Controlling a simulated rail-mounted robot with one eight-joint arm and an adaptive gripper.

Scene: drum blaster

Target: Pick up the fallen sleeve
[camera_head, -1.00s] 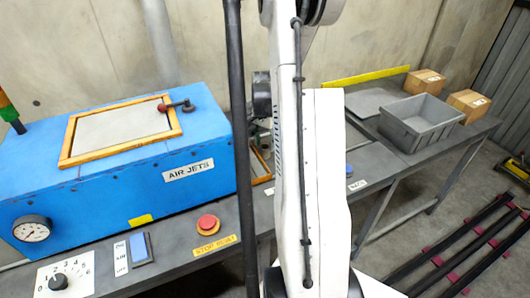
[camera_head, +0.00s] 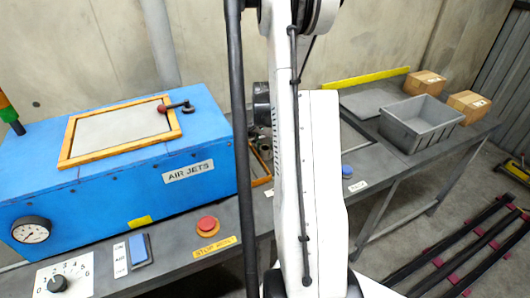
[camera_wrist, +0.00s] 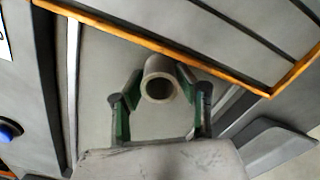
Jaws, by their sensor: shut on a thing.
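The sleeve (camera_wrist: 158,84) is a short grey hollow cylinder. In the wrist view its round open end faces the camera. My gripper (camera_wrist: 157,88) is shut on it, with one green-and-dark finger on each side. Below the sleeve in the picture is the grey body of the gripper. In the head view my white arm hides the gripper and the sleeve. I cannot tell how high the sleeve is above the surface behind it.
An orange-edged tray (camera_head: 262,182) with ring-like parts is partly hidden by my arm. The blue air-jet box (camera_head: 150,195) stands left, a red stop button (camera_head: 207,224) in front of it. A grey bin (camera_head: 421,121) and cardboard boxes (camera_head: 425,83) are on the right.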

